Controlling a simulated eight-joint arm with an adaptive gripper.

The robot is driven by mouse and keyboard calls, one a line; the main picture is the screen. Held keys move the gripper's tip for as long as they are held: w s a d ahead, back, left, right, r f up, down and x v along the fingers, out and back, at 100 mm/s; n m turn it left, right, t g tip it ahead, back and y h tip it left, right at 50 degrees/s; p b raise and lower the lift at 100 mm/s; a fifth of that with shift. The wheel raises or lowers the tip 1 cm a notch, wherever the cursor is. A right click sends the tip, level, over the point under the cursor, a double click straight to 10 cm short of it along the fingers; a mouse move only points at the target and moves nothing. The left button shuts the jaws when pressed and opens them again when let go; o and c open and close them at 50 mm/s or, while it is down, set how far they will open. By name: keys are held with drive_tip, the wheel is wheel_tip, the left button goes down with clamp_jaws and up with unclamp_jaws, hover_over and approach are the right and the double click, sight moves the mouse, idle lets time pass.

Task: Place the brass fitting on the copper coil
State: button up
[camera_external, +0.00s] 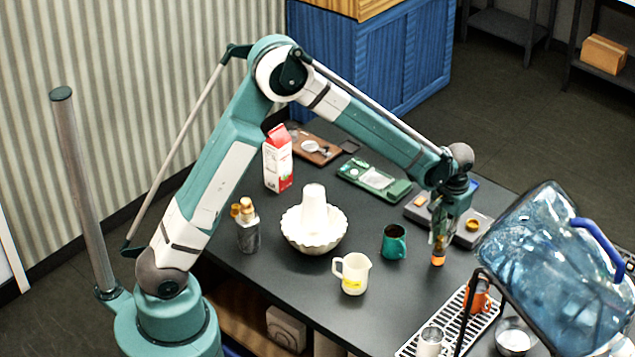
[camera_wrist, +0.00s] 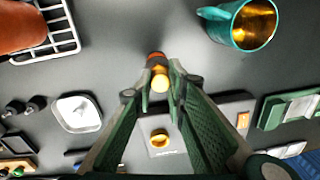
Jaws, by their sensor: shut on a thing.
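My gripper (camera_external: 441,236) points down over the dark table, to the right of the teal mug. It is shut on a small gold-coloured piece, which looks like the brass fitting (camera_wrist: 159,78). An orange-copper piece (camera_external: 438,261) shows directly below the fingertips, and it also shows just beyond the gold piece in the wrist view (camera_wrist: 155,58). It may be the copper coil; its windings are too small to make out. I cannot tell whether the two pieces touch or are one thing. The fingers (camera_wrist: 161,88) partly hide the gold piece.
The teal mug (camera_external: 394,242) and cream pitcher (camera_external: 352,273) stand left. A large blue water jug (camera_external: 560,270) and drip rack (camera_external: 452,318) stand at the right front.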

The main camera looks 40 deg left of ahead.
drive_tip(key=shift+f, duration=0.4)
drive_tip(key=shift+f, duration=0.1)
drive_tip(key=o, duration=0.9)
drive_tip(key=r, duration=0.8)
drive_tip(key=d+r, duration=0.1)
drive_tip(key=r, duration=0.3)
drive_tip(key=shift+s+r, duration=0.1)
drive_tip(key=shift+r, duration=0.05)
drive_tip(key=shift+a, duration=0.1)
